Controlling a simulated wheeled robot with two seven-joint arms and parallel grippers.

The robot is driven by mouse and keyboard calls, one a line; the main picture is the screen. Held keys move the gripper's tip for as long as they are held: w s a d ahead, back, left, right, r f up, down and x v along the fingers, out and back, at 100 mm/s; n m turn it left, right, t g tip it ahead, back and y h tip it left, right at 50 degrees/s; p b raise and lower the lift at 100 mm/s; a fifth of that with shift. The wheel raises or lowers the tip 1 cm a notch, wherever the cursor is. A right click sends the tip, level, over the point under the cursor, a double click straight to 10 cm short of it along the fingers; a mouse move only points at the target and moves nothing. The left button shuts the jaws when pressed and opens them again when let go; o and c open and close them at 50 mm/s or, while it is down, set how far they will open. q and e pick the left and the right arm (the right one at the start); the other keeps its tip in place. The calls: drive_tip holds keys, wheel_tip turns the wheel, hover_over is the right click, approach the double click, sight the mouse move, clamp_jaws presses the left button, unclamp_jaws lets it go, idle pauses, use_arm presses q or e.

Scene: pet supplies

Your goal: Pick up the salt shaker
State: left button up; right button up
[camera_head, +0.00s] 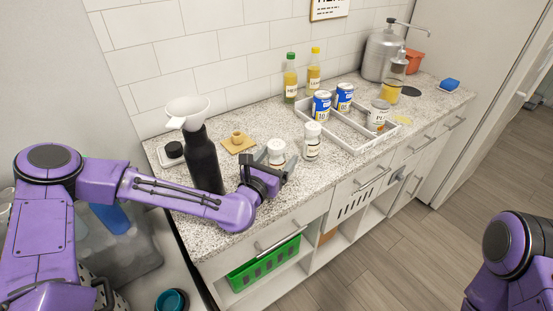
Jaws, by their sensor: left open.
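Two small white shakers with labels stand on the speckled counter (222,219) in the head view. One shaker (277,148) is at the left and the other (312,143) just to its right. Their labels are too small to read, so I cannot tell which is the salt shaker. My left gripper (284,169) is open at the near side of the left shaker and hides its lower part. I cannot tell whether the fingers touch or surround it. My right gripper is out of view; only part of the right arm shows at the lower right.
A dark bottle with a white funnel (189,108) stands left of the shakers. A small wooden piece (238,142) lies behind. A white divided tray (346,141) holds several cans at the right. Two oil bottles (290,78) stand by the wall. The counter's front edge is close to my gripper.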

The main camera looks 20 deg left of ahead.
use_arm(q)
drive_tip(key=c, duration=1.1)
drive_tip(key=shift+c, duration=0.2)
